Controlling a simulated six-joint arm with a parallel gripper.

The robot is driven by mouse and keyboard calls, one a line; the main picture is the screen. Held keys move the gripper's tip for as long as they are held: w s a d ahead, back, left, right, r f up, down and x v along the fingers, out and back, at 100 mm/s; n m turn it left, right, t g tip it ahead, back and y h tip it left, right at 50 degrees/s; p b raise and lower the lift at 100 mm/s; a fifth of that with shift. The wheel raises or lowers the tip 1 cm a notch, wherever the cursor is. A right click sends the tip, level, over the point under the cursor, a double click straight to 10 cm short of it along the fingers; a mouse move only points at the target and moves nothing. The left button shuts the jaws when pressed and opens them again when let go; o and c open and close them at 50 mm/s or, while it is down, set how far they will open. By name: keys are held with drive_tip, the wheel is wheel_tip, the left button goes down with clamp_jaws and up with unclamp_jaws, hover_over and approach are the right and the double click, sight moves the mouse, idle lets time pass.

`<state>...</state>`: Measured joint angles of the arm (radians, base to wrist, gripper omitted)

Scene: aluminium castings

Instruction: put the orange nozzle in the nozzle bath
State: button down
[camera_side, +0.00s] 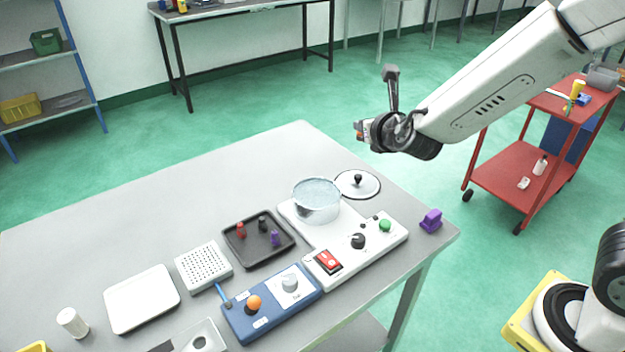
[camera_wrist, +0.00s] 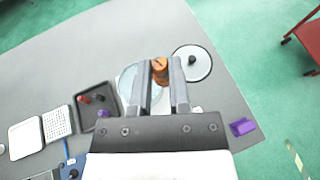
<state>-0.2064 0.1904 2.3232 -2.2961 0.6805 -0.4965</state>
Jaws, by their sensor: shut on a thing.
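The orange nozzle (camera_wrist: 160,68) is held between the fingertips of my gripper (camera_wrist: 162,85), seen in the wrist view. In the side view my gripper (camera_side: 362,132) is raised well above the table, with a small bit of orange at its tip. The nozzle bath looks to be the round clear-walled tub (camera_side: 317,206) on the white control unit. In the wrist view the tub (camera_wrist: 127,82) is partly hidden behind my left finger. It is uncovered. Its lid (camera_side: 358,190), with a black knob, lies on the table beside it.
A dark tray (camera_side: 240,258) holds red, black and purple nozzles. A blue box (camera_side: 240,322) with an orange knob, a perforated white block (camera_side: 203,266) and a white plate (camera_side: 141,298) stand to the left. A purple block (camera_side: 431,220) sits near the table's right corner.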

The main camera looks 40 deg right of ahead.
drive_tip(key=shift+s+d+r, duration=0.1)
drive_tip(key=shift+s+d, duration=0.25)
drive_tip(key=shift+d, duration=0.2)
drive_tip(key=s+a+f, duration=0.5)
drive_tip(key=f, duration=0.3)
drive_tip(key=shift+w+a+f, duration=0.25)
drive_tip(key=shift+w+f, duration=1.4)
drive_tip(key=shift+w, duration=0.5)
drive_tip(key=shift+w+a+f, duration=0.2)
drive_tip(key=shift+w+f, duration=1.45)
drive_tip(key=shift+w, duration=0.55)
drive_tip(key=shift+w+a+f, duration=0.25)
drive_tip(key=shift+w+f, duration=1.4)
drive_tip(key=shift+w, duration=0.5)
drive_tip(key=shift+w+f, duration=0.2)
drive_tip(key=shift+f, duration=1.65)
